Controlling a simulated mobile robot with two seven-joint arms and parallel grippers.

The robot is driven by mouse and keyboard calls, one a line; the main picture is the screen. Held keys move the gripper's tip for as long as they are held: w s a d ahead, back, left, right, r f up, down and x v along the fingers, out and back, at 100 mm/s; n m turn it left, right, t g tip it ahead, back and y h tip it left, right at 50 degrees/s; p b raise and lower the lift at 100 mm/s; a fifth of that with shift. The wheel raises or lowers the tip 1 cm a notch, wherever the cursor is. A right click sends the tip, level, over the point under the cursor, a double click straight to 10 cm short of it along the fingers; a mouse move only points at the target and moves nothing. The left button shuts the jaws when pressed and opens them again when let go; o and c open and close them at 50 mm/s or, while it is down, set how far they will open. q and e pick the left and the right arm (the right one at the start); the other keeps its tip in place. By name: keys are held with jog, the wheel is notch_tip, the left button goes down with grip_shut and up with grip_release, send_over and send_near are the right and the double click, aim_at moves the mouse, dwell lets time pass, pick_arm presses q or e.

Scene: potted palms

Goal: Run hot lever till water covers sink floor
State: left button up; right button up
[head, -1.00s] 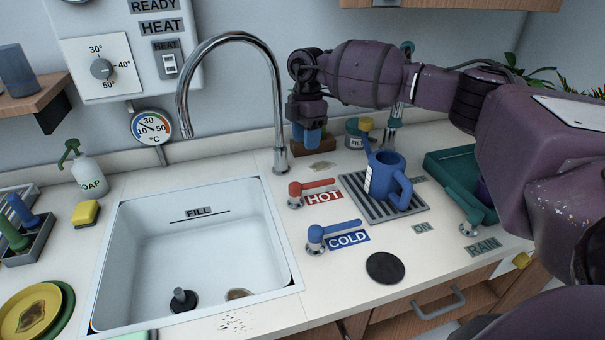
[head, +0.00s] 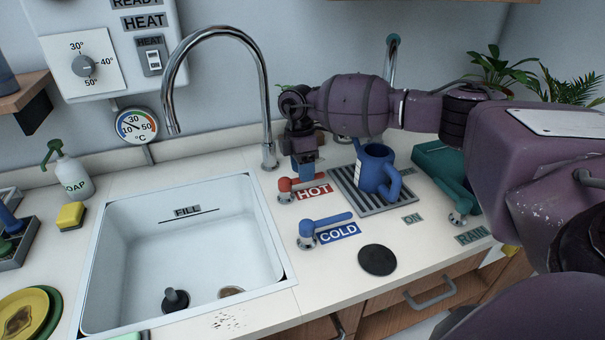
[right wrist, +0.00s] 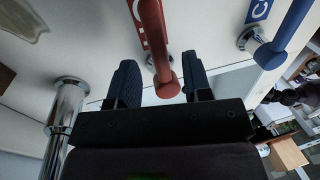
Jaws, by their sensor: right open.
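The red hot lever (head: 285,189) stands on the counter right of the sink, beside its HOT label (head: 314,191). My right gripper (head: 304,170) is over the lever's arm, partly hiding it. In the right wrist view the red lever (right wrist: 153,40) lies between the two open fingers, with gaps on both sides. The white sink (head: 118,237) has a FILL line on its back wall. I see no water in it and no stream from the tall chrome spout (head: 266,100). A dark plug (head: 175,299) stands on the sink floor. My left gripper is out of view.
The blue cold lever (head: 307,232) is just in front of the hot one. A blue jug (head: 374,168) stands on a grate (head: 362,202) to the right. A black disc (head: 377,260) lies near the front edge. A gauge (head: 136,126) hangs behind the sink.

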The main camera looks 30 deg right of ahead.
jog(key=shift+s+f, duration=0.15)
jog(key=shift+f, duration=0.55)
jog(key=shift+c, duration=0.3)
grip_shut()
